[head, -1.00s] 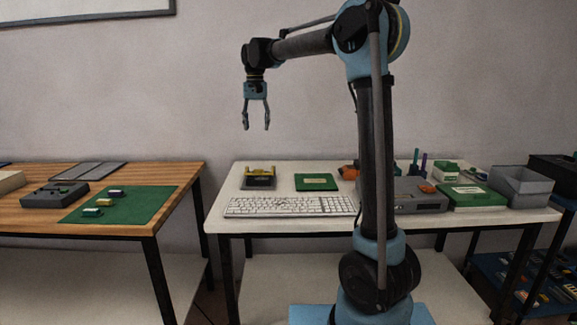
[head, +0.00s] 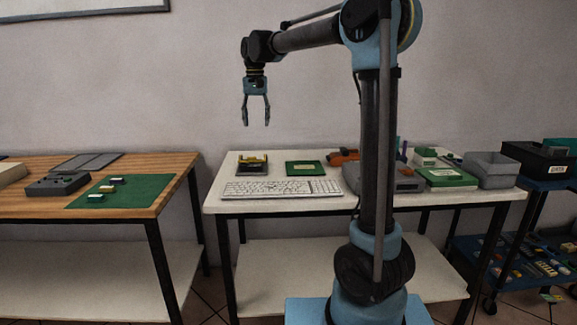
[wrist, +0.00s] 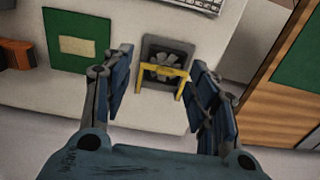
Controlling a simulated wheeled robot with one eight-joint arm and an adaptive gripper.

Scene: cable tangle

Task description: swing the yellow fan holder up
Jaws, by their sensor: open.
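The yellow fan holder (wrist: 163,70) is a thin U-shaped yellow bracket on a dark square fan unit (wrist: 168,52). In the head view the holder (head: 252,157) and unit sit at the back left of the white table (head: 225,180). I cannot tell exactly how far the holder is tilted. My gripper (head: 257,122) is open and empty, pointing down, well above the table. In the wrist view the holder shows between the fingers of my gripper (wrist: 163,108), with nothing touching it.
A white keyboard (head: 283,188) lies in front of the fan unit. A green board (head: 305,168) lies to its right. A grey box-like device (head: 398,183) and a grey bin (head: 491,168) stand farther right. A wooden table (head: 120,217) with a green mat is at left.

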